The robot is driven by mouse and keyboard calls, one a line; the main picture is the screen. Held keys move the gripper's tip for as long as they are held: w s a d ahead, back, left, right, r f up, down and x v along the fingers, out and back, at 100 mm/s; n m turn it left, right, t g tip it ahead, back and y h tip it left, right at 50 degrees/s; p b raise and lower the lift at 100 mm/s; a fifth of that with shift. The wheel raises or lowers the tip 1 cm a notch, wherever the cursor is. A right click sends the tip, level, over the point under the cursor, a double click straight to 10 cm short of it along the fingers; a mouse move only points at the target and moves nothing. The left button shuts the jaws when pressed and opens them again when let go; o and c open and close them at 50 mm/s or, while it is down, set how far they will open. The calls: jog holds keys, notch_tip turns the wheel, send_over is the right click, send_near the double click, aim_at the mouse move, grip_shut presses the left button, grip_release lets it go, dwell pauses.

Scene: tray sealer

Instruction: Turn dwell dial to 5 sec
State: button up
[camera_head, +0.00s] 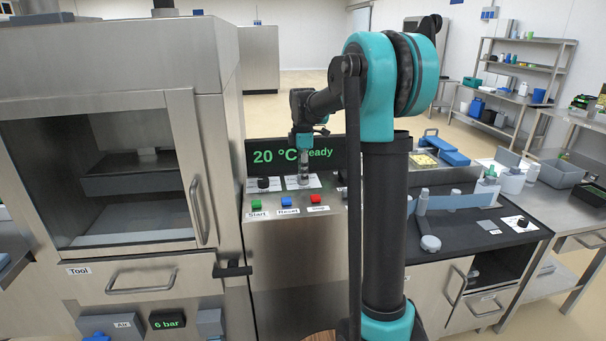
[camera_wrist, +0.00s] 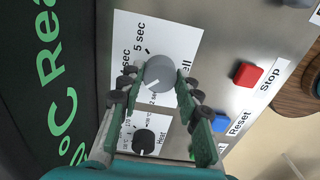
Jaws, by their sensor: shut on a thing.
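The grey dwell dial (camera_wrist: 160,72) sits on a white label plate (camera_wrist: 132,30) on the steel control panel in the wrist view. Printed marks around it include "5 sec" beside its upper left and "2 sec" below it. The pointer's exact setting is hard to read. My gripper (camera_wrist: 161,82) has its two green fingers around the dial, one on each side, shut on it. In the head view my gripper (camera_head: 304,170) points down at the panel and mostly hides the dial.
The black heat dial (camera_wrist: 144,142) sits close beside the dwell dial, between my fingers' lower parts. Red stop (camera_wrist: 247,75) and blue reset (camera_wrist: 219,123) buttons stand to the right. A green start button (camera_head: 254,203) and a display (camera_head: 290,155) reading "20 °C Ready" show in the head view.

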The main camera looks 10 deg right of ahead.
jog(key=shift+c, duration=1.2)
jog(key=shift+m, duration=0.3)
jog(key=m, duration=1.2)
jog(key=shift+m, duration=0.3)
jog(key=m, duration=0.4)
jog(key=shift+m, duration=0.3)
